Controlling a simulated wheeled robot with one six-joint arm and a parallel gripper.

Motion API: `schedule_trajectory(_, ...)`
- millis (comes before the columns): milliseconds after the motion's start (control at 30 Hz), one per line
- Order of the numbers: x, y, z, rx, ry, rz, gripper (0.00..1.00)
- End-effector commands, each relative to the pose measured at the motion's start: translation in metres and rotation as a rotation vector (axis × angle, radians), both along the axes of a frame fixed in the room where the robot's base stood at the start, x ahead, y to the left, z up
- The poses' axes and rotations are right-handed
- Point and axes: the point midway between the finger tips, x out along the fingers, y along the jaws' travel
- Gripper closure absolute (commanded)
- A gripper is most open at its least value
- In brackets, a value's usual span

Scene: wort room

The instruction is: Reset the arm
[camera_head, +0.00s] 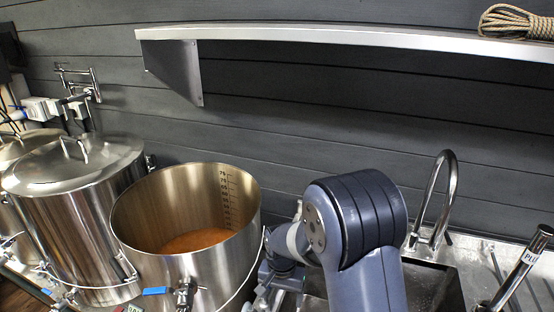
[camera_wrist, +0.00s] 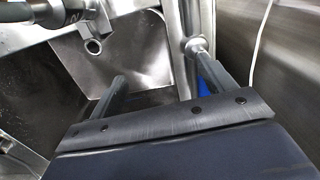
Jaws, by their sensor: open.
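My arm (camera_head: 362,235) rises from the bottom of the head view, bends at a dark blue-grey joint and reaches down to the left. It is beside the right side of the open steel kettle. In the wrist view my gripper (camera_wrist: 160,66) has its two fingers spread apart, with nothing between them. Steel sink surfaces lie beyond the fingers. The right fingertip looks close to a steel fitting with a blue handle (camera_wrist: 208,84); I cannot tell whether they touch.
The open kettle (camera_head: 136,222) holds reddish-brown liquid. A lidded kettle (camera_head: 72,205) stands left of it. A sink (camera_head: 433,285) with a curved tap (camera_head: 449,185) is on the right. A shelf (camera_head: 330,36) with a coiled rope (camera_head: 515,22) runs above; the space beneath it is clear.

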Motion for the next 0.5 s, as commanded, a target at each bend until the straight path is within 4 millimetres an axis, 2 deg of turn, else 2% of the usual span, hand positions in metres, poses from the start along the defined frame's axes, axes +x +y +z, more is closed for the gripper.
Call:
schedule_trajectory(100, -0.004, 0.001, 0.001, 0.000, 0.002, -0.075, 0.22)
schedule_trajectory(300, -0.003, 0.001, 0.021, 0.001, -0.001, -0.070, 0.22)
schedule_trajectory(500, -0.003, 0.001, 0.026, 0.000, 0.000, -0.069, 0.22)
